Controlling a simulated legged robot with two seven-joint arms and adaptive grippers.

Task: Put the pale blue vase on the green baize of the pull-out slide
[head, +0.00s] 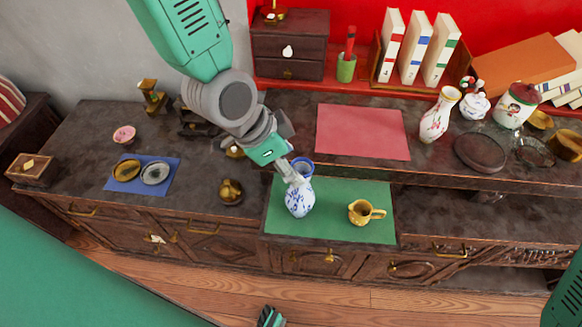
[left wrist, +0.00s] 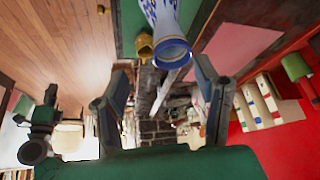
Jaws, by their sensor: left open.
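The vase (head: 299,203), white with pale blue patterning and a blue rim, stands upright on the green baize (head: 335,192) of the pull-out slide, towards its left side. My left gripper (head: 291,173) is at the vase's neck and hides part of it. In the left wrist view the vase (left wrist: 170,45) shows mouth-first at the top, beyond the two spread fingers (left wrist: 163,100). The left gripper is open, and the vase is not clamped. I cannot tell whether a finger touches it. My right gripper is not clearly visible.
A gold jug (head: 361,212) stands on the baize right of the vase. A brass pot (head: 231,191) stands left of the slide. A pink mat (head: 362,132) lies bare behind it. A painted vase (head: 440,114) and other pots stand at the right. Bare baize lies between vase and jug.

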